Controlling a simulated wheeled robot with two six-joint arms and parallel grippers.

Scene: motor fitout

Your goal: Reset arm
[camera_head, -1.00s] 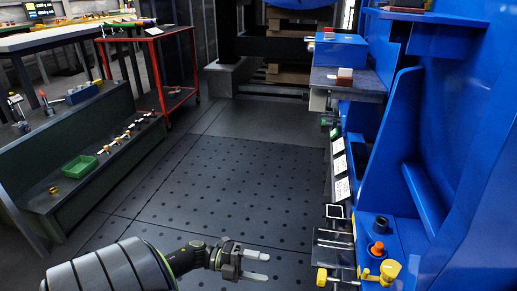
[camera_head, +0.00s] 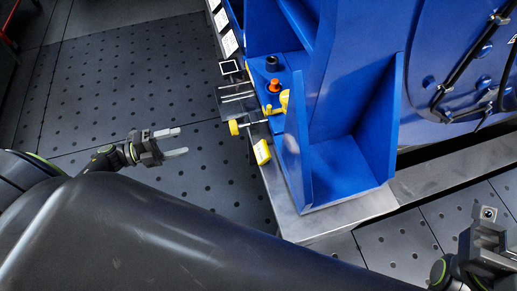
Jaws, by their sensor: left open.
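My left gripper (camera_head: 181,141) is in the head view, left of centre. Its two pale fingers are apart, with nothing between them. It hangs over the dark dotted floor, left of the blue machine and apart from it. My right gripper (camera_head: 486,238) shows at the lower right edge, partly cut off. Whether its fingers are apart cannot be made out. A large dark part of my own arm covers the bottom left of the view.
A blue machine frame (camera_head: 345,172) stands on a grey metal base (camera_head: 352,212). On its near left side are yellow-handled parts (camera_head: 262,152), an orange knob (camera_head: 274,85), thin rods and a dark square frame (camera_head: 229,68). The dotted floor (camera_head: 120,80) at left is clear.

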